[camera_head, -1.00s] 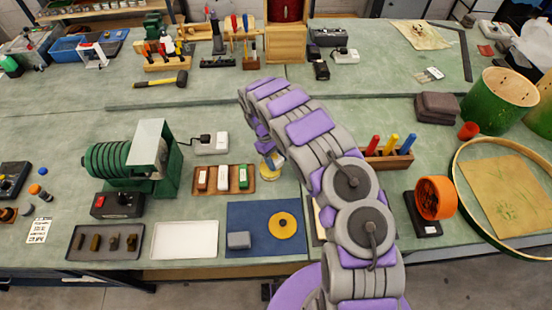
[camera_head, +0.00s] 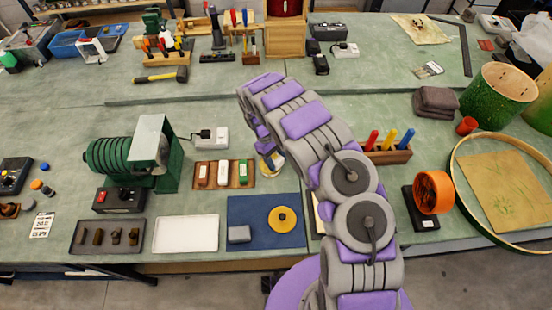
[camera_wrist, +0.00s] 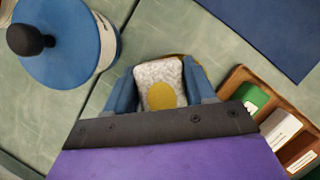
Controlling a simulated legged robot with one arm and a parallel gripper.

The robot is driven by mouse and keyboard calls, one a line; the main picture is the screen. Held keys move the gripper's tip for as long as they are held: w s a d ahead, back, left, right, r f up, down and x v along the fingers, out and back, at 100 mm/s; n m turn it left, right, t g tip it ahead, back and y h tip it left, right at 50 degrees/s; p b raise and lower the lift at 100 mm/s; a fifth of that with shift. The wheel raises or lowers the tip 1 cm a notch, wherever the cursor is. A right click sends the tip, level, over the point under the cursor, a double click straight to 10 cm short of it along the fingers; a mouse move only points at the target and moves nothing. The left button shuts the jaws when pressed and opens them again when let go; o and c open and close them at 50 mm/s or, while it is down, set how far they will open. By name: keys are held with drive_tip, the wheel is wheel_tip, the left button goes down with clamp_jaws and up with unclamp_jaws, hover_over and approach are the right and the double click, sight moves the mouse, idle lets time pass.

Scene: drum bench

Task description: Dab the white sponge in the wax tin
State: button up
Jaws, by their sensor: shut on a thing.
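My gripper (camera_wrist: 163,92) is shut on the white sponge (camera_wrist: 160,70), which has a speckled white face. A round yellow patch shows on the sponge's near part, between the blue fingers. A thin tan curved edge shows just behind the sponge and may be the wax tin's rim; most of it is hidden. In the head view a round pale and yellow thing, likely the wax tin (camera_head: 277,163), shows at the end of my arm, partly covered by it. I cannot tell whether the sponge touches the wax.
A blue-topped round pot with a black knob (camera_wrist: 58,42) stands close by. A wooden rack (camera_head: 207,186) with several coloured bars is left of my gripper. A blue mat (camera_head: 258,237) with a yellow disc (camera_head: 282,219) lies in front. Green machine (camera_head: 135,160) stands further left.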

drive_tip(key=shift+w, duration=0.15)
drive_tip(key=shift+w+b, duration=0.45)
drive_tip(key=shift+w, duration=0.55)
drive_tip(key=shift+r, duration=0.1)
drive_tip(key=shift+r+p, duration=1.25)
drive_tip(key=shift+r, duration=1.7)
